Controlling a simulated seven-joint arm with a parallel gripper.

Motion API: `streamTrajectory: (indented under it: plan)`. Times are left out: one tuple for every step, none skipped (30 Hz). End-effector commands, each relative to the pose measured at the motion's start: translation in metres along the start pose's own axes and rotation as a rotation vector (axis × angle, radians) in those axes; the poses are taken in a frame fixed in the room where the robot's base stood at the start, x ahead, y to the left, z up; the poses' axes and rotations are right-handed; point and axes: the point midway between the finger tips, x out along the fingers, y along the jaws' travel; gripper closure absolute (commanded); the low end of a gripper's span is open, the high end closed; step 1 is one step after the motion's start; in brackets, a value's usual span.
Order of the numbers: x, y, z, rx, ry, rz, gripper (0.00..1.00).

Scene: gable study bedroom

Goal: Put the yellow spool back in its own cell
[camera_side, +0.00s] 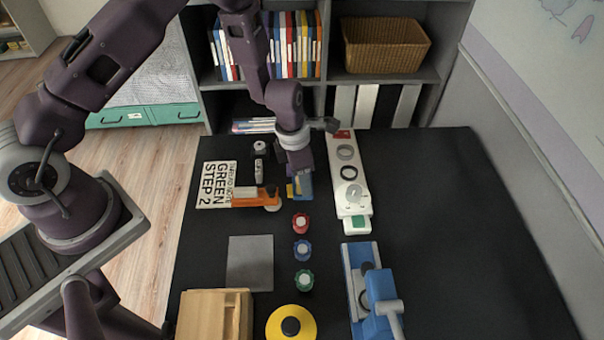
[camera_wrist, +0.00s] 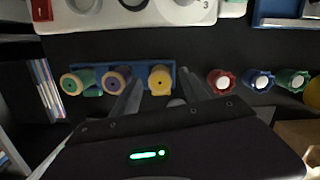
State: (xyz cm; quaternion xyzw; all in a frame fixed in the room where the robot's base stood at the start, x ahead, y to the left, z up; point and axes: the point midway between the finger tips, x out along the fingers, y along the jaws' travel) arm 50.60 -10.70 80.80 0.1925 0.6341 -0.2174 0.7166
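The yellow spool (camera_wrist: 160,80) stands at the right end of the blue rack (camera_wrist: 140,72) in the wrist view. In the side view the yellow spool (camera_side: 290,190) shows only in part, beside the blue rack (camera_side: 307,186) and just below my gripper. A green spool (camera_wrist: 78,82) and a purple spool (camera_wrist: 117,81) are to its left in the same rack. My gripper (camera_wrist: 159,74) is open, with one finger on each side of the yellow spool and gaps visible. I cannot tell how deep the spool sits in its cell. In the side view my gripper (camera_side: 299,178) hides most of the rack.
Red (camera_side: 301,221), blue (camera_side: 302,250) and green (camera_side: 303,279) knob-like pieces stand in a row near the rack. An orange tool (camera_side: 256,197) lies close on the left, and a white panel (camera_side: 346,185) on the right.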

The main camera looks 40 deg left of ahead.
Motion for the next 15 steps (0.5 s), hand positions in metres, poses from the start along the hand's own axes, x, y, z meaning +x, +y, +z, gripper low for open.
streamTrajectory:
  plan:
    - [0.000, 0.000, 0.000, 0.000, 0.000, 0.000, 0.48]
    - [0.000, 0.000, 0.000, 0.000, 0.000, 0.000, 0.48]
    - [0.000, 0.000, 0.000, 0.000, 0.000, 0.000, 0.48]
    - [0.000, 0.000, 0.000, 0.000, 0.000, 0.000, 0.48]
    - [0.000, 0.000, 0.000, 0.000, 0.000, 0.000, 0.48]
    - [0.000, 0.000, 0.000, 0.000, 0.000, 0.000, 0.48]
    - [-0.001, 0.000, 0.000, 0.000, 0.000, 0.000, 0.48]
    - [-0.002, 0.000, 0.000, 0.000, 0.000, 0.000, 0.48]
    - [-0.004, 0.000, 0.001, -0.001, 0.000, 0.001, 0.48]
    - [-0.007, 0.001, 0.001, -0.001, -0.001, 0.001, 0.48]
    - [-0.012, 0.001, 0.001, 0.000, -0.001, 0.002, 0.48]
    - [-0.019, 0.001, 0.001, 0.001, -0.002, 0.003, 0.48]
    - [-0.026, 0.001, 0.001, 0.000, -0.002, 0.003, 0.48]
    - [-0.033, 0.001, 0.002, -0.001, -0.004, 0.003, 0.48]
    - [-0.044, 0.001, 0.002, 0.001, -0.004, 0.004, 0.48]
